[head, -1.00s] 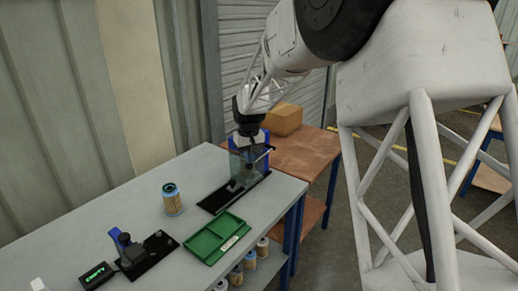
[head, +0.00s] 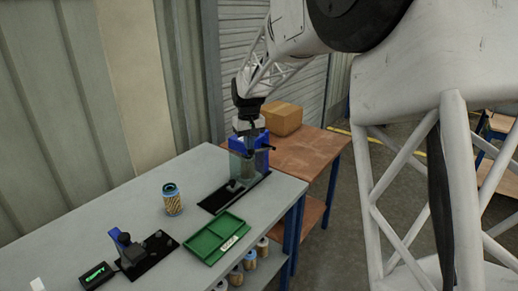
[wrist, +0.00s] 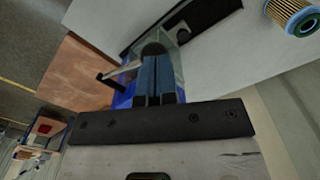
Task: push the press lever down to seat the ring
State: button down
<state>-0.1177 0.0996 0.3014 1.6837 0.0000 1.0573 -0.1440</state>
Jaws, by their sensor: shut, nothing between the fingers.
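The press (head: 262,158), with a blue body and a clear guard, stands at the far end of the grey bench on a black base. Its lever (head: 271,148) sticks out to the right with a dark end; in the wrist view the lever (wrist: 118,73) is a pale bar with a black knob, left of the fingers. My gripper (head: 248,147) is above and close to the press, with its fingers (wrist: 158,62) shut together and empty. I cannot tell whether they touch the lever. No ring can be made out inside the press.
A filter cartridge (head: 172,203) stands on the bench, left of the press. A green tray (head: 208,240) lies nearer. A second fixture with a blue clamp (head: 122,240) stands by a display reading EMPTY (head: 95,274). A cardboard box (head: 285,120) sits on the brown table behind.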

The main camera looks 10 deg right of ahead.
jog(key=shift+r, duration=2.15)
jog(key=shift+s, duration=0.15)
jog(key=shift+s+d+r, duration=0.1)
jog(key=shift+s+r, duration=0.1)
jog(key=s+d+r, duration=0.2)
jog(key=s, duration=0.4)
jog(key=s+d+r, duration=0.2)
jog(key=s, duration=0.4)
jog(key=s+d+f+m+t, duration=0.1)
jog(key=s+f, duration=0.1)
jog(key=s, duration=0.9)
jog(key=s+d+f+m, duration=0.1)
jog(key=s+d+f, duration=0.1)
jog(key=s, duration=1)
jog(key=s+d+f+m+t, duration=0.1)
jog(key=s+d+f, duration=0.1)
jog(key=s, duration=1)
jog(key=shift+d+t, duration=0.15)
jog(key=shift+t, duration=0.15)
